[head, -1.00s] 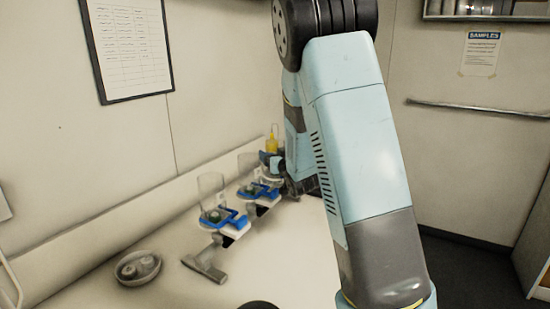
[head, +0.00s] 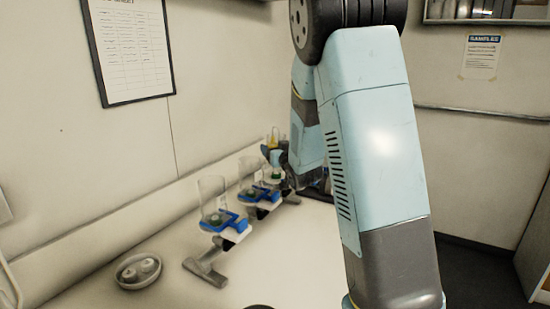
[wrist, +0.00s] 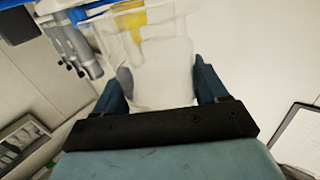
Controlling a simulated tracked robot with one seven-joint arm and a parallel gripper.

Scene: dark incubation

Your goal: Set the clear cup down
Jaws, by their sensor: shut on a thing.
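My gripper (wrist: 160,82) is shut on a clear cup (wrist: 168,62), with one finger on each side of it in the wrist view. Something yellow shows through or behind the cup's far part. In the head view my gripper (head: 275,157) is small, at the far end of the row of stands and partly hidden by my arm. The held cup is hard to make out there. Whether its base touches anything cannot be told.
Clear cups on blue-clamped stands (head: 222,222) line the bench (head: 265,270) along the left wall. A shallow dish (head: 128,284) with two pale round things lies at the near left. The bench front is clear. Grey stand parts (wrist: 75,45) show beside the cup.

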